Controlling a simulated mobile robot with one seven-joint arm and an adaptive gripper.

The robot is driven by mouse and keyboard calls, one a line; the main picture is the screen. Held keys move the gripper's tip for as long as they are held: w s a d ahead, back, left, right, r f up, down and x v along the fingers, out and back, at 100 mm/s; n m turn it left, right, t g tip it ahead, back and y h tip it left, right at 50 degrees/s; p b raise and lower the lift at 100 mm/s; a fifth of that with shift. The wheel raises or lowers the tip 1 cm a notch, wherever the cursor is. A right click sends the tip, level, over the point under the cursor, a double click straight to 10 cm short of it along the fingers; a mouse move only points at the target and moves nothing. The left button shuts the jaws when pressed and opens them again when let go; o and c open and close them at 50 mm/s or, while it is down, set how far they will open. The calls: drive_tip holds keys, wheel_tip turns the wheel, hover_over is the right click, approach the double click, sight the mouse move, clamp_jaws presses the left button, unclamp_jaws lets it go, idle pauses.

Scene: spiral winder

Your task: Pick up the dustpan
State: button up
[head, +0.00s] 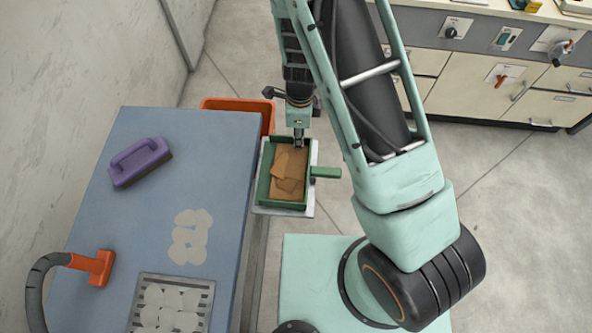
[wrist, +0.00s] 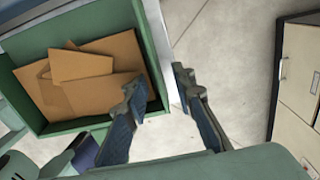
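The dustpan appears to be the green open box (head: 264,186) with a short green handle (head: 326,172) on its right side in the head view. Several flat brown pieces (head: 290,172) lie in it. It sits on a pale grey plate beside the blue table. My gripper (head: 298,144) points down at the far edge of the box, near its right corner. In the wrist view the box (wrist: 152,42) fills the upper left. My gripper (wrist: 158,86) is open and empty there, with one finger overlapping the box's corner and the other outside its wall. Contact cannot be told.
The blue table (head: 215,150) at left bears a purple brush (head: 140,160), an orange nozzle with grey hose (head: 95,266), pale round pieces (head: 188,237) and a grate. An orange bin (head: 240,104) stands behind the box. Drawers (head: 480,85) line the right back; floor between is clear.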

clamp_jaws()
idle(0.4)
wheel_tip(320, 180, up, 10)
drive_tip(key=shift+r, duration=0.1)
idle(0.4)
idle(0.4)
